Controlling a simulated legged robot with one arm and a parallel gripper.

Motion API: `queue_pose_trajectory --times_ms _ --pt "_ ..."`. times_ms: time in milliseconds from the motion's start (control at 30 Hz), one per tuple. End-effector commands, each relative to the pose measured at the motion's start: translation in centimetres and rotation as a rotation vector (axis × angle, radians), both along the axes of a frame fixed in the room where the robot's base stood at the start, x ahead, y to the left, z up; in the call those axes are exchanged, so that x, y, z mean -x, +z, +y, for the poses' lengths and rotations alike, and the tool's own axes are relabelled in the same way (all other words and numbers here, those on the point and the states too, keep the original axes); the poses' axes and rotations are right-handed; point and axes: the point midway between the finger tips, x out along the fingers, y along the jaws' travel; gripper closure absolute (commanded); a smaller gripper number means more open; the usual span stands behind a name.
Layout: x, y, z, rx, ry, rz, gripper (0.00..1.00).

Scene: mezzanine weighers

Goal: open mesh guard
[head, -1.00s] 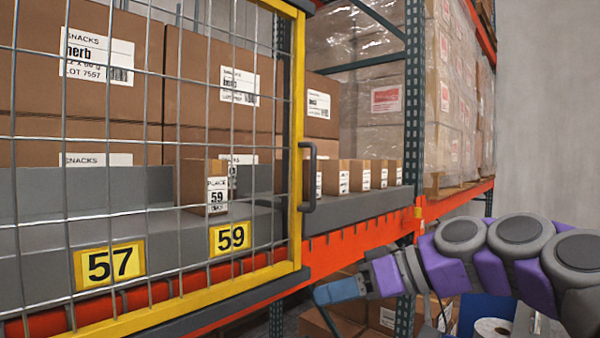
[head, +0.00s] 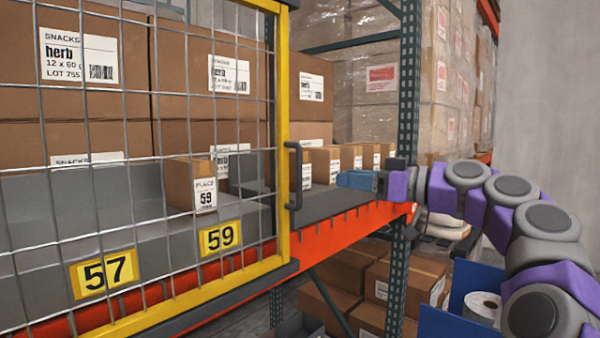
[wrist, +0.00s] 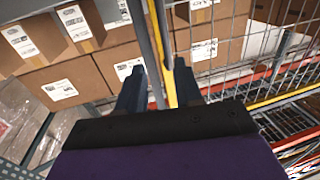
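The mesh guard (head: 282,130), a wire grid in a yellow frame, stands across the left half of the head view, in front of the shelf. Its dark upright handle (head: 298,178) is on the right edge of the frame. My gripper (head: 345,180) is at handle height, right of the handle and apart from it. In the wrist view its two dark fingers (wrist: 157,85) are spread with nothing held. The guard's yellow edge (wrist: 170,75) shows in the gap between the fingers, farther off.
Behind the mesh stand large snack cartons (head: 92,75) and a small box marked 59 (head: 182,185). Several small boxes (head: 325,163) sit on the open shelf right of the handle. An orange beam (head: 340,235) and green upright (head: 409,90) lie close to my arm.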

Motion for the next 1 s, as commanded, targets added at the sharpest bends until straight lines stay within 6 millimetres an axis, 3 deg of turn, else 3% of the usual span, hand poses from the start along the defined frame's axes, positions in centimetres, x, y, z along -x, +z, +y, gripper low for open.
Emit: queue_pose_trajectory --times_ms 100,400,1000 --pt "-0.9 0.1 3.1 0.006 0.005 0.0 0.65" --pt "-3.6 -0.1 9.2 0.013 0.004 0.002 0.65" --pt "-5.0 0.1 11.2 0.004 0.002 0.0 0.65"
